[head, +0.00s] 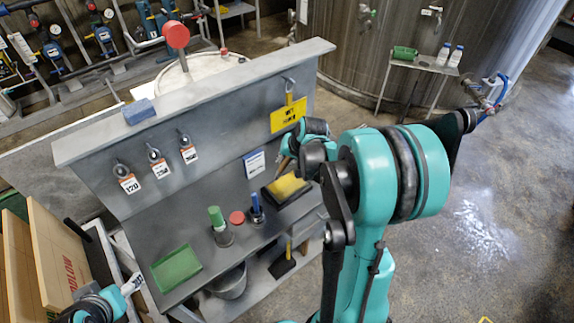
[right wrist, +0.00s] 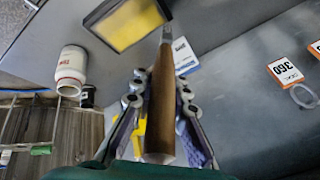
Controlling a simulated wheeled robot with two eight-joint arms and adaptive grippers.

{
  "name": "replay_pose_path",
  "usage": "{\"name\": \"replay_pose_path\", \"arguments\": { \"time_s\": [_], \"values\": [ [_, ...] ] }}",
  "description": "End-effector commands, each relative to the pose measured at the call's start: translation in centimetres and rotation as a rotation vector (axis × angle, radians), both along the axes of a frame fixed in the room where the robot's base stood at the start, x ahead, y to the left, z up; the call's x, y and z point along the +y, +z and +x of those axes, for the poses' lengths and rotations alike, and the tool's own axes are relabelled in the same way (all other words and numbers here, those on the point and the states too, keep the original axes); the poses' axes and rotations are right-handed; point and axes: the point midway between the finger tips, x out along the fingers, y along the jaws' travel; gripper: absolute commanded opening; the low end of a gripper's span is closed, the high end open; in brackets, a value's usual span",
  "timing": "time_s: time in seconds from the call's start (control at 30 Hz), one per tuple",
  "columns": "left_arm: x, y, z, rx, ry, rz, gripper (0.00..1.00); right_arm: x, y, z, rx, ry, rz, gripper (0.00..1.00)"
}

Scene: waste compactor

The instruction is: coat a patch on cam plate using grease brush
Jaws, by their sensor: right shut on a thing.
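The grease brush (right wrist: 165,105) has a wooden handle and a metal ferrule; its bristle end is not clear. My right gripper (right wrist: 160,115) is shut around its handle in the right wrist view. In the head view this gripper (head: 291,152) is over the back right of the bench, partly hidden by my arm. A dark, black-edged plate with a yellow face (head: 285,188) lies on the bench just below it; it also shows in the right wrist view (right wrist: 128,22). I cannot tell whether this is the cam plate. My left gripper (head: 132,284) is small at the lower left, its jaws unclear.
A grey back panel (head: 217,150) carries hanging tags and a yellow sign (head: 288,115). A bucket (head: 230,284) stands below.

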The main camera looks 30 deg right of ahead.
Motion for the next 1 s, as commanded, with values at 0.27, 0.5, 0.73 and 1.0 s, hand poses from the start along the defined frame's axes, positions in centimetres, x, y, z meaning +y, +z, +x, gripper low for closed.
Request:
{"name": "replay_pose_path", "arguments": {
  "time_s": [0.27,0.5,0.73,1.0],
  "values": [
    [0.0,-0.9,0.0,0.0,0.0,0.0,0.67,0.0,-1.0,0.2,-0.011,-0.008,0.0,0.0],
    [0.0,-2.9,0.0,0.0,0.0,0.0,0.67,0.0,-3.8,0.2,-0.01,-0.007,0.0,0.0],
    [0.0,-3.7,0.0,0.0,0.0,0.0,0.67,0.0,-5.0,0.2,-0.01,-0.007,0.0,0.0],
    [0.0,-3.6,0.0,0.0,0.0,0.0,0.67,0.1,-4.8,0.3,-0.01,-0.004,0.0,0.0]
  ]
}}
